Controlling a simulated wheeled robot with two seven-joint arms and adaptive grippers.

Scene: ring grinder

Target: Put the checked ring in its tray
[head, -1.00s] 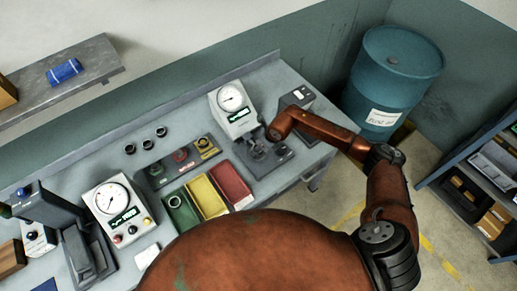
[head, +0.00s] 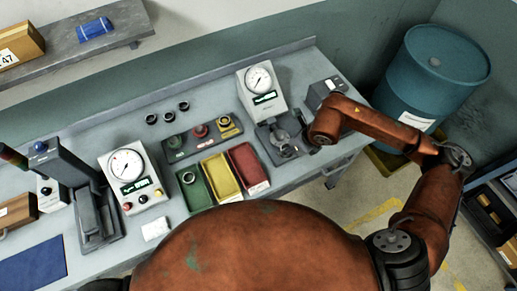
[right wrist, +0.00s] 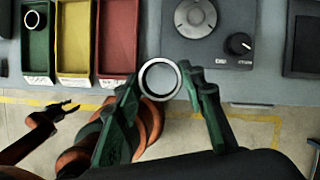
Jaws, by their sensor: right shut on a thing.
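My right gripper (right wrist: 158,78) has its green fingers closed on a dark ring with a bright rim (right wrist: 160,62). In the right wrist view, the ring appears just in front of the bench edge, below the grey gauge base. In the head view this gripper and its ring are hidden behind my right arm. The green tray (head: 200,196) holds one ring (head: 189,177). The yellow tray (head: 220,174) and red tray (head: 247,166) look empty. A small dark gripper at the left of the right wrist view, apparently my left one (right wrist: 70,106), is away from the trays.
A dial gauge (head: 260,80) stands behind its base plate (head: 275,143), right of the trays. A blue drum (head: 435,70) stands right of the bench.

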